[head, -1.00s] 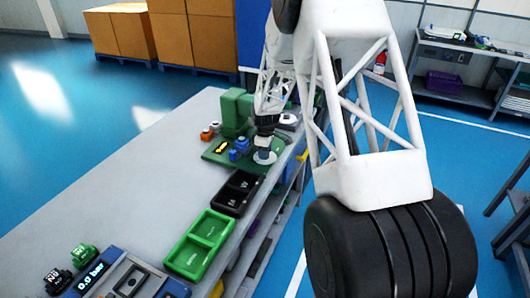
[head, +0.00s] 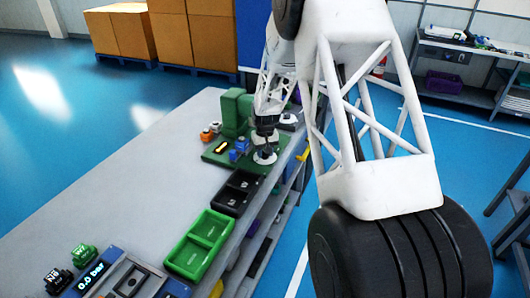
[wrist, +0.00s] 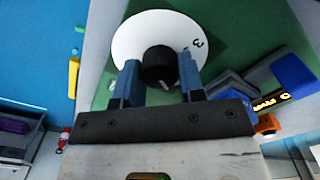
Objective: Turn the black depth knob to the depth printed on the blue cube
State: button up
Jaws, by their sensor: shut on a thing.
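The black depth knob (wrist: 159,66) sits at the middle of a round white dial (wrist: 142,33) in the wrist view. A light pointer line shows on the knob, and a "3" shows on the dial's right side. My gripper (wrist: 158,75) has its two blue fingers on either side of the knob, shut on it. In the head view my gripper (head: 266,146) is over the white dial (head: 265,156) on the green board (head: 220,152). A small blue cube (head: 241,145) is on the board left of the dial; its print is too small to read.
A yellow-lit display (wrist: 271,101) and an orange-based block (wrist: 267,124) are near the right finger in the wrist view. A black tray (head: 236,192) and a green tray (head: 201,245) lie nearer on the grey table (head: 120,195). A green machine column (head: 236,112) stands behind the board.

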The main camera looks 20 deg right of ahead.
jog(key=m, duration=0.5)
jog(key=shift+m, duration=0.3)
dwell(0.4)
jog(key=o, duration=0.9)
jog(key=shift+r, duration=3.95)
